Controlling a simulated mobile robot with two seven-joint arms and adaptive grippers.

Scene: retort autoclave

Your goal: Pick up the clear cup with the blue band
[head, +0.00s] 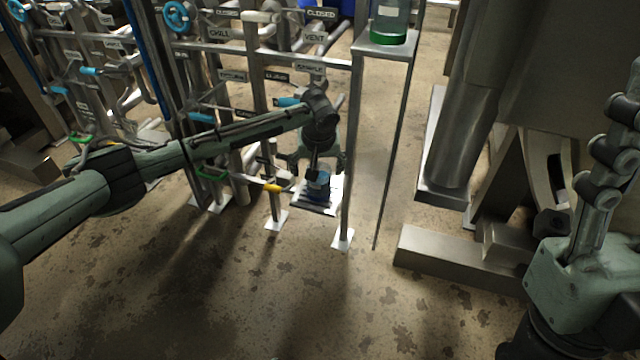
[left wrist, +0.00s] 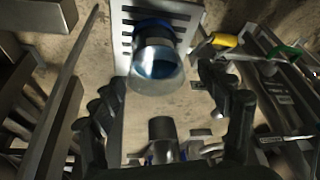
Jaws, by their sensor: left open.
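The clear cup with the blue band (head: 319,187) stands on a small slotted metal shelf (head: 318,207) beside the pipe rack. In the left wrist view the cup (left wrist: 157,65) shows its round clear end ahead of the fingers, with blue at its far end, on the slotted plate (left wrist: 126,35). My left gripper (head: 318,165) is open, just above the cup, its fingers spread to either side. I cannot tell whether they touch it. My right gripper (head: 605,155) is at the right edge, far from the cup, partly cut off.
A clear container with a green band (head: 389,25) stands on a taller shelf (head: 382,46). The pipe rack with valves (head: 250,75) lies left and behind. A yellow-handled valve (head: 272,187) is close left of the small shelf. A metal machine base (head: 455,262) stands right. The front floor is clear.

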